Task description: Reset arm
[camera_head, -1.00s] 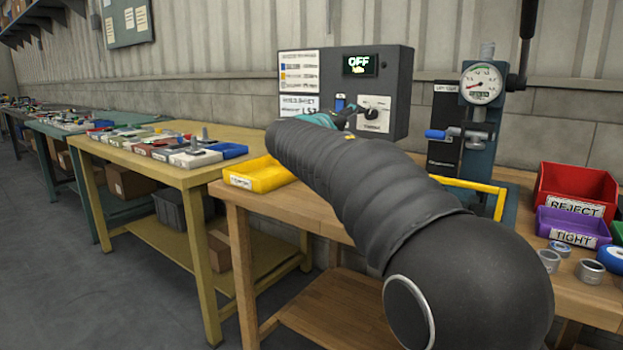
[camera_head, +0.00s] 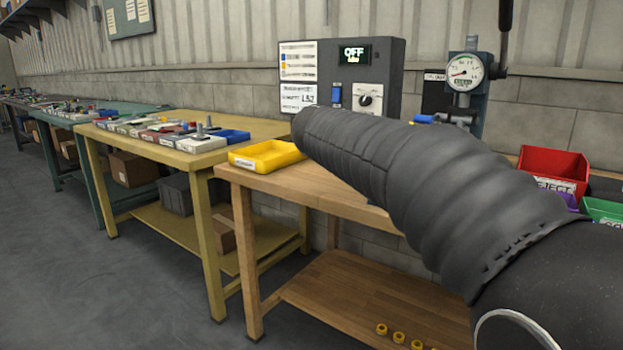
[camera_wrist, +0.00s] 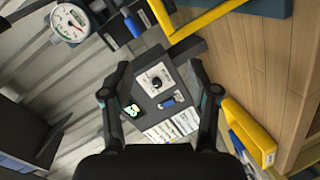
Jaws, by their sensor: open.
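My gripper (camera_wrist: 159,72) is open in the wrist view, with its two dark fingers spread and nothing between them. Beyond the gap is the grey control box (camera_wrist: 148,103) with its dial and blue switch. In the head view my dark sleeved arm (camera_head: 420,180) reaches over the wooden workbench (camera_head: 330,205) toward the wall and hides the gripper. The control box (camera_head: 393,75) stands at the back of that bench, and its display reads OFF.
A yellow tray (camera_head: 265,158) sits at the bench's left end. A gauge press (camera_head: 466,85) stands right of the control box. A red bin (camera_head: 550,165) and a green bin (camera_head: 605,210) are at right. Yellow rings (camera_head: 399,337) lie on the lower shelf. The left floor is clear.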

